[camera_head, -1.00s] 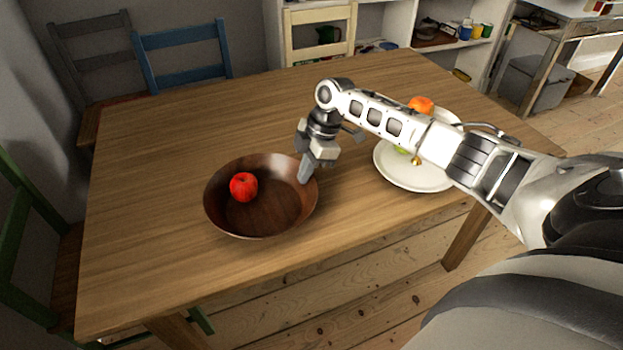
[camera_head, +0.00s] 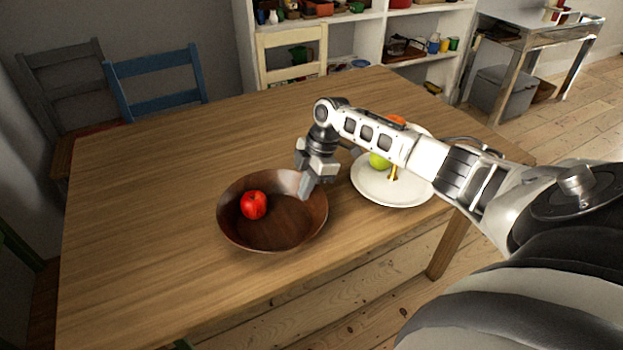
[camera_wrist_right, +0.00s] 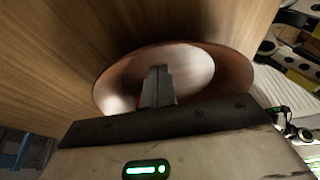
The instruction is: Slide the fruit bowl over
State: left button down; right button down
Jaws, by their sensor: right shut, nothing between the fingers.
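The fruit bowl (camera_head: 255,237) is wide, brown and wooden, and stands upright on the table. A red apple (camera_head: 254,205) lies in its left part. My right gripper (camera_head: 304,194) is shut and empty, pointing down at the bowl's right side. Its fingertips appear to be just inside the rim; I cannot tell whether they touch the wall. In the right wrist view the closed fingers (camera_wrist_right: 158,76) overlap the bowl (camera_wrist_right: 112,84). My left gripper is not in view.
The wooden table (camera_head: 130,220) has free room to the left and behind the bowl. A white plate (camera_head: 392,194) with a green apple (camera_head: 379,160) and an orange fruit (camera_head: 396,120) stands to the right, partly behind my right arm. Chairs and shelves stand beyond.

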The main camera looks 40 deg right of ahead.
jog(key=shift+w+a+r+p, duration=0.2)
jog(key=shift+a+p, duration=0.1)
jog(key=shift+a, duration=0.3)
jog(key=shift+w+a+r+p, duration=0.1)
jog(key=shift+a+r+p, duration=0.15)
jog(key=shift+a, duration=0.35)
jog(key=shift+d+r+b, duration=0.5)
jog(key=shift+d+r, duration=0.15)
jog(key=shift+r, duration=0.05)
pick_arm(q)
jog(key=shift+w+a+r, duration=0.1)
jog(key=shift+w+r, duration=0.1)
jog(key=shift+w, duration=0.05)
pick_arm(e)
jog(key=v, duration=0.7)
jog(key=shift+r, duration=0.4)
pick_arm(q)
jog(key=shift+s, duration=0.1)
pick_arm(e)
jog(key=shift+s+d, duration=0.1)
